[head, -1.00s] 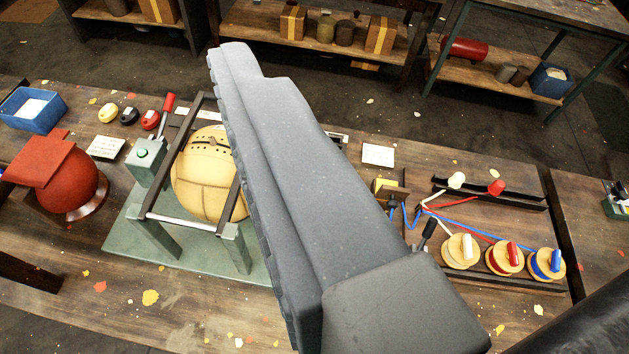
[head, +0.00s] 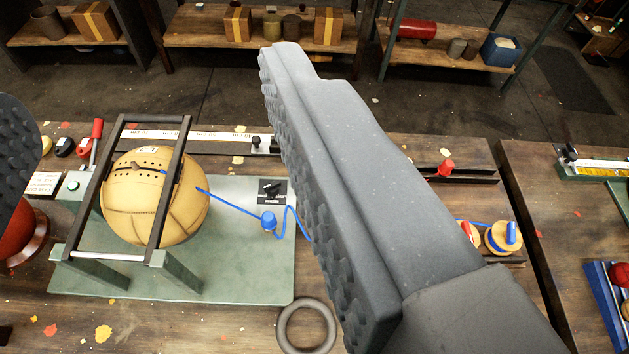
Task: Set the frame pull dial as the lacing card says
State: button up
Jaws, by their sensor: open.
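My gripper (head: 150,85) is open. Its large grey right finger covers the middle, and the ridged left finger shows only at the left edge. A tan leather ball (head: 150,215) sits under a dark frame (head: 170,180) on a green base (head: 235,285). A small black knob on a dark plate (head: 273,190), possibly the dial, stands right of the ball, left of the right finger. Its marks are too small to read. A pale card (head: 43,185) at the left is partly hidden by the left finger; its text is unreadable, and I cannot tell if it is the lacing card.
A blue lace (head: 230,202) runs from the ball to a blue peg (head: 268,221) and behind my right finger. A dark ring (head: 306,325) lies at the front. A green button (head: 73,185) and a red-handled lever (head: 96,135) stand left. Spools (head: 503,237) are at the right.

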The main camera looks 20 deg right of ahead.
aim_at(271, 189)
jog(key=z, duration=1.75)
jog(key=k, duration=0.9)
jog(key=u, duration=1.25)
jog(key=i, duration=1.05)
jog(key=z, duration=0.05)
